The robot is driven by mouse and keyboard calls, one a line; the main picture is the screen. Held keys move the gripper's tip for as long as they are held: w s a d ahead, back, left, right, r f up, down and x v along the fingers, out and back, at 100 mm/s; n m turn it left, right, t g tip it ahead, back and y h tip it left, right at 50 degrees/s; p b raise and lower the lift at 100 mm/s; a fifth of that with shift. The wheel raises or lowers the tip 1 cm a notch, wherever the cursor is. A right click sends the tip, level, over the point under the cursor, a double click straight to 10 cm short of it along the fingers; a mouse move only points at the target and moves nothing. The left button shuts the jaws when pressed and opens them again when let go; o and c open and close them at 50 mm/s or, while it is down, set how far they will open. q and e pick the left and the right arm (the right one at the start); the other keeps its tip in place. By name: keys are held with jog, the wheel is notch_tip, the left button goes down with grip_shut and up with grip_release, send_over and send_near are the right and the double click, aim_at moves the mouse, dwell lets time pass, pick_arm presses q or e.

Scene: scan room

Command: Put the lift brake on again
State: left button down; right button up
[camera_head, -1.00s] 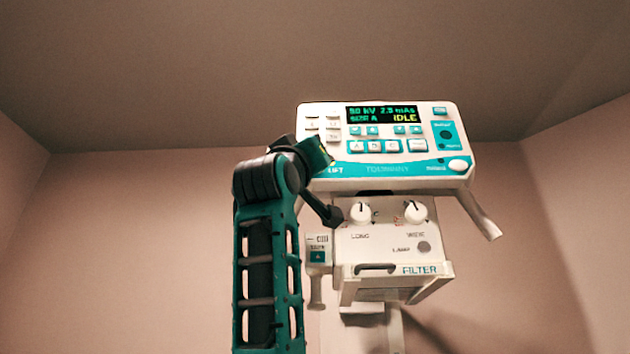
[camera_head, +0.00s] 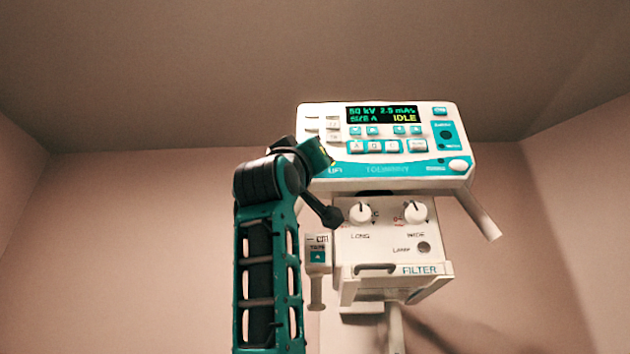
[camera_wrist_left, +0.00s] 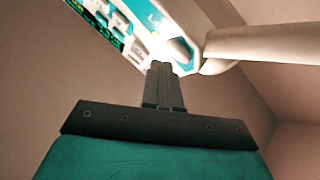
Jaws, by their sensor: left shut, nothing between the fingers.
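The white and teal control console (camera_head: 385,172) faces me in the head view, its screen (camera_head: 382,115) reading IDLE. A LIFT label shows at its lower left corner. My left gripper (camera_head: 318,153) is in front of that corner and hides part of it. In the left wrist view the shut, empty fingers (camera_wrist_left: 158,70) point at the console (camera_wrist_left: 130,35), close to a pale oval button (camera_wrist_left: 181,50). I cannot tell whether they touch it. The state of the lift brake does not show clearly. My right gripper is not in view.
Under the console is a white box with two knobs (camera_head: 360,212) (camera_head: 414,211) and a FILTER front (camera_head: 425,269). A white handle (camera_head: 480,214) sticks out at the console's right; a handle also shows in the wrist view (camera_wrist_left: 265,42). A small hand switch (camera_head: 318,256) hangs left of the box.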

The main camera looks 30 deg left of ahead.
pick_arm(q)
jog(key=shift+w+a, duration=0.15)
jog(key=shift+w, duration=0.1)
jog(key=shift+w+a, duration=0.2)
jog(key=shift+w, duration=0.15)
dwell(0.7)
jog(key=shift+s, duration=0.1)
jog(key=shift+s+d+b, duration=0.3)
jog(key=shift+s+d, duration=0.15)
jog(key=shift+s, duration=0.15)
jog(key=shift+s, duration=0.1)
jog(key=s+d, duration=0.1)
jog(key=s+b, duration=0.1)
jog(key=s+d, duration=0.1)
jog(key=s, duration=0.1)
jog(key=shift+d+b, duration=0.3)
dwell(1.1)
